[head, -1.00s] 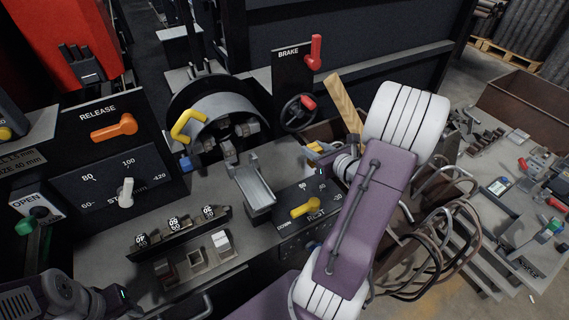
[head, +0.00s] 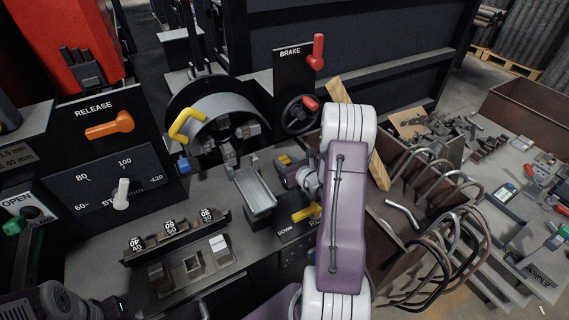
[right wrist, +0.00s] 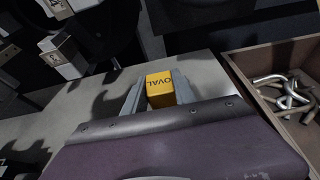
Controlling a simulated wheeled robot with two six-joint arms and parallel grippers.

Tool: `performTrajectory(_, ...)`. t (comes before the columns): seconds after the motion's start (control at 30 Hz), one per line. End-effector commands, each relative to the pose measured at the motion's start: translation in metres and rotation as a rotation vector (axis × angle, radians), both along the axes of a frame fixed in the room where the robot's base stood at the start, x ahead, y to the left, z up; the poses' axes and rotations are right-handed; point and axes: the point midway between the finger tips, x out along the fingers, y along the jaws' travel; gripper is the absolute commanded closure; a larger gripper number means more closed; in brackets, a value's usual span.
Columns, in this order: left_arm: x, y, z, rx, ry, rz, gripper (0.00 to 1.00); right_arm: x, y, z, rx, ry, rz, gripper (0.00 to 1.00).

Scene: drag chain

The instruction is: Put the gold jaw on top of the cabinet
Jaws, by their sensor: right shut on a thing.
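The gold jaw (right wrist: 160,88) is a small yellow-gold block marked "OVAL". My right gripper (right wrist: 158,94) is shut on it, with a grey finger on each side. In the head view, a bit of gold (head: 284,159) shows at the tip of my right gripper (head: 290,168), right of the grey chute. My forearm hides part of that area. The jaw appears to be above or close to the grey top (head: 90,235) of the black cabinet; I cannot tell the height. Only part of my left arm shows at the lower left, without its fingertips.
A labelled rack (head: 175,237) and several small blocks in holders stand at the front. A grey chute (head: 254,190) and a round chuck (head: 222,125) are left of the gripper. A brown bin (head: 410,225) with bent rods lies right. Yellow and red levers stick up nearby.

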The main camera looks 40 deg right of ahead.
Motion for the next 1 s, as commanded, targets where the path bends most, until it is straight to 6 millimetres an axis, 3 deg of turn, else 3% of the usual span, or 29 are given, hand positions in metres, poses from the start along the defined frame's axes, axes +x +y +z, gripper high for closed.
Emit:
performTrajectory(0.3,0.0,0.0,-0.004,0.0,0.0,0.0,0.54,0.0,-0.001,-0.003,-0.002,-0.003,-0.001,1.0)
performTrajectory(0.33,0.0,0.0,-0.004,0.0,0.0,0.0,0.54,0.0,0.0,-0.003,-0.001,-0.001,-0.001,0.65)
performTrajectory(0.4,0.0,0.0,-0.003,0.0,0.0,0.0,0.54,0.0,0.0,-0.001,-0.001,-0.001,-0.001,0.46)
performTrajectory(0.77,0.0,0.0,0.002,0.0,0.0,0.0,0.54,0.0,0.0,0.003,-0.001,-0.001,0.0,0.46)
performTrajectory(0.87,0.0,0.0,0.003,0.0,0.0,0.0,0.54,-0.012,-0.001,0.007,-0.001,-0.001,-0.004,0.46)
performTrajectory(1.0,0.0,0.0,0.006,0.0,0.0,0.0,0.54,-0.042,0.002,0.018,0.0,0.0,-0.006,0.46)
